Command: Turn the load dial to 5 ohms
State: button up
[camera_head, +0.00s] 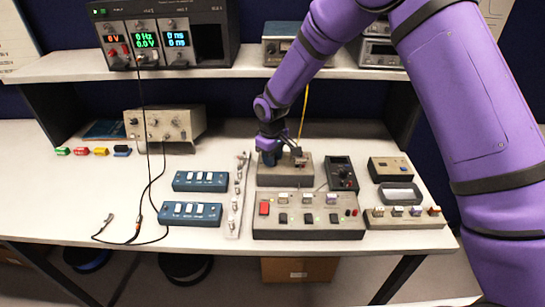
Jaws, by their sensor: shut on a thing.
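My gripper (270,157) is low over the left part of a small grey-brown box (300,178) at the middle of the bench. It points down and is shut on what seems to be the load dial on the box's top. The dial itself is hidden by the fingers, so its pointer and ohm markings cannot be read.
A grey switch panel (309,231) sits just in front of the box. A dark handheld meter (342,174) stands to its right, with blue switch boxes (200,181) to the left. The shelf (215,68) holds an instrument rack (165,35). Black cables (150,185) cross the left bench.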

jog(key=m, duration=0.6)
jog(key=shift+m, duration=0.3)
jog(key=m, duration=0.6)
jog(key=shift+m, duration=0.4)
jog(key=o, duration=0.9)
jog(key=shift+r, duration=0.1)
notch_tip(320, 180, up, 11)
jog(key=shift+w+a+f, duration=0.1)
jog(key=shift+f, duration=0.05)
